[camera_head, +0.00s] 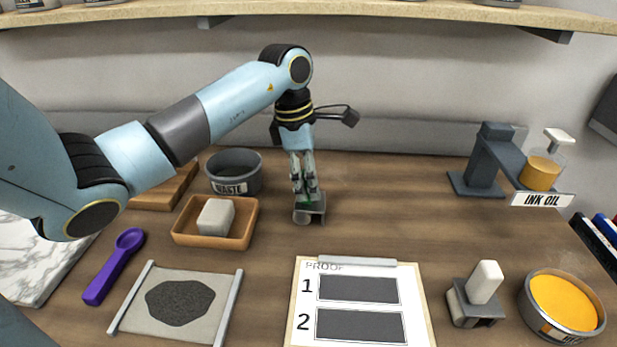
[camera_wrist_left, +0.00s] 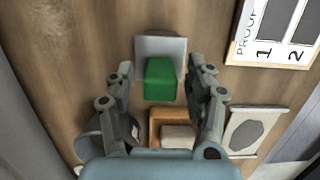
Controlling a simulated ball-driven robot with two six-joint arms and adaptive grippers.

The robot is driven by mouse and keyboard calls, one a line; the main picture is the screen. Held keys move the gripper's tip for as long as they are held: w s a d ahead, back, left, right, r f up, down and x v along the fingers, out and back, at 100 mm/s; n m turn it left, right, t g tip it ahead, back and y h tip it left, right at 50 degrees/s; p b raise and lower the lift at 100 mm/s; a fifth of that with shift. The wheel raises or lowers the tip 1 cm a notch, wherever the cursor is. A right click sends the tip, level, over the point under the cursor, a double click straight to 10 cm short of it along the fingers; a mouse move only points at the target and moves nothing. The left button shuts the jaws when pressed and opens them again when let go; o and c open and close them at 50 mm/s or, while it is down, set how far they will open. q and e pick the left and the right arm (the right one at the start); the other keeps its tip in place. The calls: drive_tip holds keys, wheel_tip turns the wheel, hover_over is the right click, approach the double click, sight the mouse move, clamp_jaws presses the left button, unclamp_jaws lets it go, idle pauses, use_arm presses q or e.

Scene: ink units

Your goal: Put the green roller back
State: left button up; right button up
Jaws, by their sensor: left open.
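The green roller shows as a green block (camera_wrist_left: 160,80) in the left wrist view, in front of a flat grey metal piece (camera_wrist_left: 160,47). In the head view only a sliver of green (camera_head: 309,203) shows, above a small grey metal piece (camera_head: 318,212) on the table. My left gripper (camera_head: 305,194) points down over it, open. In the left wrist view its two fingers stand apart on either side of the green block, with a visible gap on each side. The fingers hide most of the green roller in the head view. My right gripper is in neither view.
Left of the gripper are a grey waste bowl (camera_head: 234,185) and an orange tray (camera_head: 180,236) holding a pale block (camera_head: 216,215). A proof clipboard (camera_head: 412,290) lies in front. A white-handled roller (camera_head: 484,284) and a yellow ink tin (camera_head: 539,325) are at right.

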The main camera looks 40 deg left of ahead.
use_arm(q)
wheel_tip(320, 180, up, 12)
drive_tip(key=s+a+b, duration=0.1)
drive_tip(key=b, duration=0.2)
drive_tip(key=shift+s+a, duration=0.15)
drive_tip(key=shift+a, duration=0.15)
